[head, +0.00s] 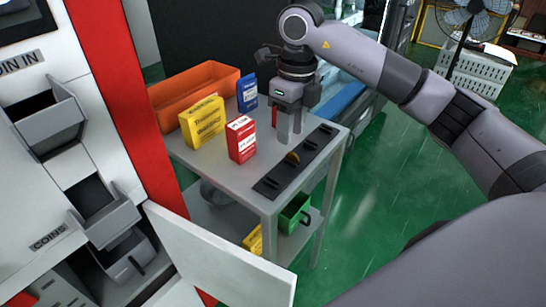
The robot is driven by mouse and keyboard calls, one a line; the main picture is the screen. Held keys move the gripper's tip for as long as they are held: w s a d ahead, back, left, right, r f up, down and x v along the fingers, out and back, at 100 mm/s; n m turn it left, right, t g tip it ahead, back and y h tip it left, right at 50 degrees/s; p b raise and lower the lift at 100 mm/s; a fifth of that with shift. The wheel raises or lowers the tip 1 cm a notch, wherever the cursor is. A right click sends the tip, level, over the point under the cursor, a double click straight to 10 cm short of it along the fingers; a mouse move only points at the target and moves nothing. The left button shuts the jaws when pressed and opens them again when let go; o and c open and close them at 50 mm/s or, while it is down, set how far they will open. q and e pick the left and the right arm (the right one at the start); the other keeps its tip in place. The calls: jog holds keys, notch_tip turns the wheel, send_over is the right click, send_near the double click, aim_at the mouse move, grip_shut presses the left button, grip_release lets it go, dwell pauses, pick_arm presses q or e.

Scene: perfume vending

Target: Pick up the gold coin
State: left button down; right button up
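The gold coin (292,157) stands on edge in a slot of a black slotted strip (272,179) along the right side of the grey table. My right gripper (289,141) comes in from above and points down just behind the coin, near the strip. Its two grey fingers stand apart with a gap between them, and nothing shows in the gap. It looks apart from the coin, though the exact height is hard to judge. My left gripper is not in view.
A red box (241,139), a yellow box (202,122), a blue box (247,93) and an orange bin (192,90) stand on the table (220,165). A white vending machine (55,165) with an open white door (222,258) is at left.

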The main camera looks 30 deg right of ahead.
aim_at(293, 153)
jog(key=shift+w+d+r+h, duration=0.2)
jog(key=shift+d+h, duration=0.1)
jog(key=shift+d, duration=0.15)
jog(key=shift+d+f, duration=0.1)
jog(key=shift+f, duration=0.2)
notch_tip(293, 153, down, 6)
jog(key=shift+s+f, duration=0.1)
jog(key=shift+f, duration=0.1)
grip_shut()
